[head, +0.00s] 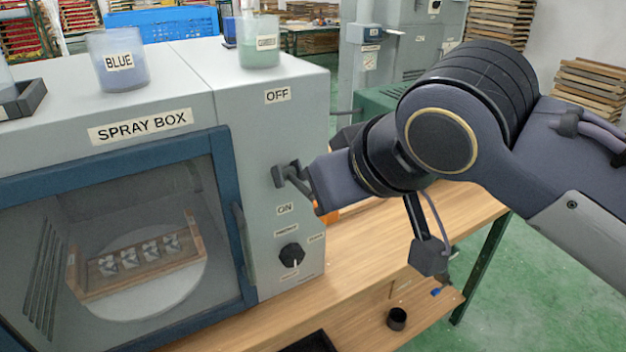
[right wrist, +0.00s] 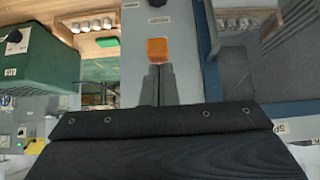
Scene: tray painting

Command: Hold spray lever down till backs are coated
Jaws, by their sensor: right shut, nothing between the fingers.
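The spray box (head: 225,85) has a lever (head: 285,175) on its right side, between the OFF and ON labels. The lever slopes down from its pivot, and its orange grip (head: 328,216) is mostly hidden behind my right gripper. The orange grip (right wrist: 157,48) is clear in the right wrist view, just beyond the fingertips. My right gripper (right wrist: 158,70) is shut and empty at the grip; I cannot tell whether it touches. Behind the window, a wooden tray (head: 185,262) with several grey-and-white patterned pieces (head: 128,258) lies on a white turntable (head: 150,305). My left gripper is out of view.
A dark knob (head: 291,255) sits below the lever. A BLUE cup (head: 118,62) and a greenish cup (head: 258,42) stand on the box top. The wooden bench (head: 400,245) is mostly clear at right, with a small black cup (head: 397,318) lower down.

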